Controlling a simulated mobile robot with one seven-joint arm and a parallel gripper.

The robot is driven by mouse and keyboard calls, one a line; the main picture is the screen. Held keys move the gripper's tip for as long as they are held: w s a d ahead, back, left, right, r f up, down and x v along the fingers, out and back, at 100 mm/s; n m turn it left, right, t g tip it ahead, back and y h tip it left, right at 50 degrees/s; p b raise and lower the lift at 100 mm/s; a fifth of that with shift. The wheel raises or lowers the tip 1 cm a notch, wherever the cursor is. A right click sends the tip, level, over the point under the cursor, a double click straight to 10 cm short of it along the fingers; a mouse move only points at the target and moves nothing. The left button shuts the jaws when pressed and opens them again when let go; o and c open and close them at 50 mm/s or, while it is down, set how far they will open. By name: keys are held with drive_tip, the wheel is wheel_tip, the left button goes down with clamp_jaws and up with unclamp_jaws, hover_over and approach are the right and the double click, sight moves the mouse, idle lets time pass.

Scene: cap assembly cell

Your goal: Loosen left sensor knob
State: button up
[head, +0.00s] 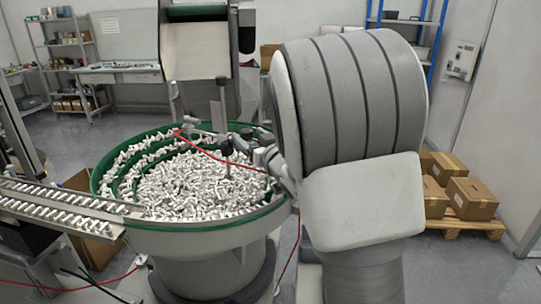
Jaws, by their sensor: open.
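A sensor mount (192,124) with small grey clamp parts stands over the far rim of the green-edged feeder bowl (200,238), and a red cable (222,160) starts near it. A dark knob-like head (226,148) sits on a thin upright rod above the white parts. Which small piece is the left sensor knob, I cannot tell. My gripper (256,150) appears small at the bowl's right side, pointing left, open, partly hidden by my own arm. It is right of the dark head; contact and fingertip detail are too small to make out.
The bowl is full of small white parts (195,185). A track (65,205) of parts leaves it on the left. A hopper (197,50) hangs behind. Cartons (470,197) lie on a pallet at right. Shelves and a workbench (120,72) stand at the back.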

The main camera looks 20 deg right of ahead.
drive_tip(key=v, duration=1.2)
drive_tip(key=shift+s+b, duration=0.25)
drive_tip(key=shift+b, duration=0.1)
drive_tip(key=shift+r, duration=0.1)
drive_tip(key=s+a+f+m+g+h+p, duration=0.1)
drive_tip(key=s+g, duration=0.5)
drive_tip(key=s, duration=0.6)
drive_tip(key=s+a+f+m+g+h+p, duration=0.1)
drive_tip(key=s+g, duration=0.5)
drive_tip(key=s, duration=0.6)
drive_tip(key=shift+s+a+m+h+p, duration=0.4)
drive_tip(key=shift+a+h, duration=0.3)
drive_tip(key=shift+h, duration=0.3)
